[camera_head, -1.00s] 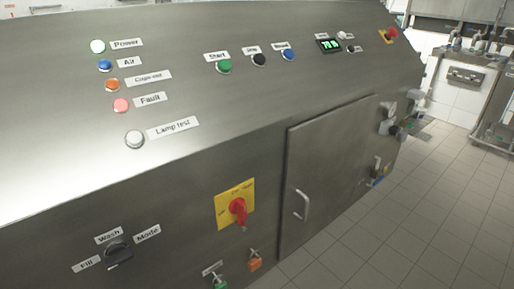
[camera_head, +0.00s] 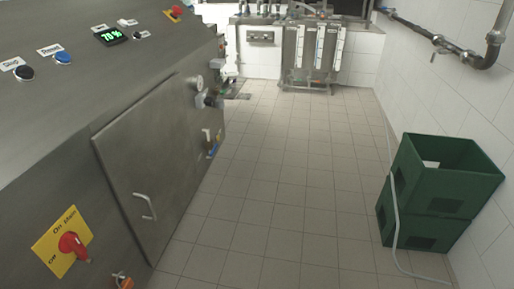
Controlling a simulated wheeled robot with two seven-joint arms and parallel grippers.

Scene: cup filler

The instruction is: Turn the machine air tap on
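The machine (camera_head: 140,110) is a grey steel cabinet with a sloped panel, on the left in the head view. At its far right end are a small round gauge (camera_head: 199,82), a dark knob-like fitting (camera_head: 209,100) and, lower down, a small part with a blue handle (camera_head: 213,150). These are small, and I cannot tell for certain which is the air tap or how it is set. A dark pipe with a valve-like fitting (camera_head: 440,45) runs along the right wall. Neither of my grippers is in view.
Green stacked crates (camera_head: 445,185) stand by the right wall, with a pale hose (camera_head: 393,200) beside them. A steel rack (camera_head: 312,50) stands at the back. The tiled floor (camera_head: 290,180) between the machine and the crates is clear.

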